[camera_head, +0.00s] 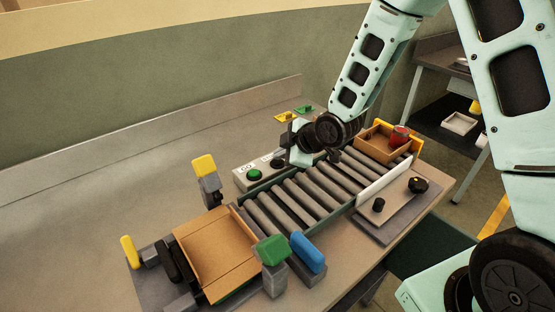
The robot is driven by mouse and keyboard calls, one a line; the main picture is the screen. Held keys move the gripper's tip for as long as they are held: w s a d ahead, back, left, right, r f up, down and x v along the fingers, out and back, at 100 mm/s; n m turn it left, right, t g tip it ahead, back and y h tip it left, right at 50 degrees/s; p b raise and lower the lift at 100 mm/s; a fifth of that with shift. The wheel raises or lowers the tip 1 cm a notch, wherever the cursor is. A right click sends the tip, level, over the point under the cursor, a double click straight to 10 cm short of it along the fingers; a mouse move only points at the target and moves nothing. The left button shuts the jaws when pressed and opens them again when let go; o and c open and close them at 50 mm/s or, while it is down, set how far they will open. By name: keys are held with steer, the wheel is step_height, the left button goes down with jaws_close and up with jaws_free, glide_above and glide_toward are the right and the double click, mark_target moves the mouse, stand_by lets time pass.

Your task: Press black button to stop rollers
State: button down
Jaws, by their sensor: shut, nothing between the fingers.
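A grey control box (243,184) stands at the back edge of the roller conveyor (300,195). It has a green button (254,174) at its left, by a label reading GO. A black button (277,162) is to the right of the green one, close beside my gripper and partly hard to make out. My gripper (291,163) is shut and empty, low over the right end of the control box. I cannot tell whether it touches the black button. The arm's wrist hides part of the box and the rollers behind it.
An open cardboard box (215,250) sits at the conveyor's left end, among yellow, green and blue-topped posts. A brown tray (372,141) with a red item (400,135) is at the far right end. A plate with black knobs (418,185) lies in front. The bench's left back is clear.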

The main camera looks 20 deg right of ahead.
mark_target(281, 162)
steer(key=shift+r, duration=0.55)
steer(key=shift+r+p, duration=2.05)
steer(key=shift+r, duration=0.5)
steer(key=s+a+r+m+g+h, duration=0.1)
steer(key=s+a+r+m+g, duration=0.1)
steer(key=s, duration=0.9)
steer(key=s+a+r+m+g+h, duration=0.1)
steer(key=s+a+r+m+g, duration=0.1)
steer(key=s, duration=0.8)
steer(key=s+a+r+m+g+h, duration=0.2)
steer(key=s+a+r+m+g, duration=0.1)
steer(key=s, duration=0.8)
step_height(281, 162, up, 2)
steer(key=shift+s+r+g, duration=0.2)
steer(key=shift+s+g, duration=0.1)
steer(key=shift+g, duration=0.2)
